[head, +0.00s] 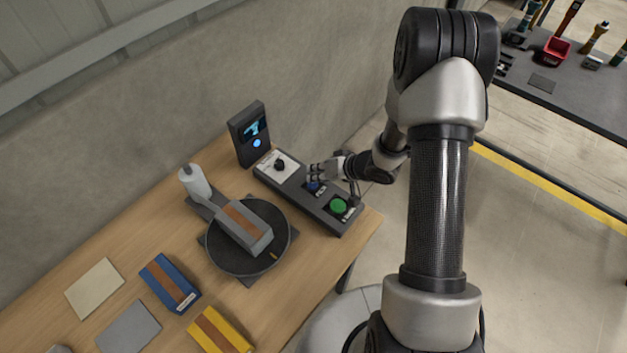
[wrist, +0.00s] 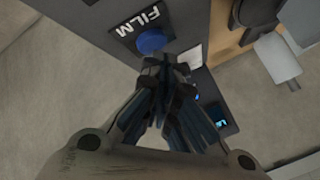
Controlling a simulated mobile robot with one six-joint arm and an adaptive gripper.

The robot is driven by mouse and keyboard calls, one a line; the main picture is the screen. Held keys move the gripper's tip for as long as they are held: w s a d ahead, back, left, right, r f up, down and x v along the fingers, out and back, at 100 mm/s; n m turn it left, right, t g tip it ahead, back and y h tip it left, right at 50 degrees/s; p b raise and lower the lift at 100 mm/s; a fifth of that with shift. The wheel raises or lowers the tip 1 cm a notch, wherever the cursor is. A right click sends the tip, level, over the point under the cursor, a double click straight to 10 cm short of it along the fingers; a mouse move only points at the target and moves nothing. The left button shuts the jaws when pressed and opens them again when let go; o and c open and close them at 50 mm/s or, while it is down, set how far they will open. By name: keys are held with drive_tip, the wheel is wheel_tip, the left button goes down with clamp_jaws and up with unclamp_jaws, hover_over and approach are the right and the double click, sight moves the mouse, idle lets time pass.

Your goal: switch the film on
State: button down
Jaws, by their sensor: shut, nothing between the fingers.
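The blue button (wrist: 151,41) sits beside a black label reading FILM (wrist: 137,20) in the wrist view. In the head view the blue button (head: 313,187) is partly hidden by my gripper, in the middle of a dark control panel (head: 305,200). My gripper (head: 312,175) is shut and empty, over the panel close to the blue button. In the wrist view the closed fingertips (wrist: 165,62) lie just below the button; I cannot tell whether they touch. A dark display unit (head: 248,135) with a lit screen and a blue light stands at the panel's far end.
On the same panel are a green button (head: 339,205) and a black knob (head: 279,165). A striped grey box (head: 244,229) lies on a round turntable (head: 219,261). Blue (head: 168,281) and yellow (head: 219,332) boxes lie on the wooden table (head: 160,235). A wall stands behind.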

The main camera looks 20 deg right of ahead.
drive_tip(key=shift+r, duration=0.1)
wheel_tip(320, 180, up, 6)
drive_tip(key=p, duration=0.6)
idle(0.4)
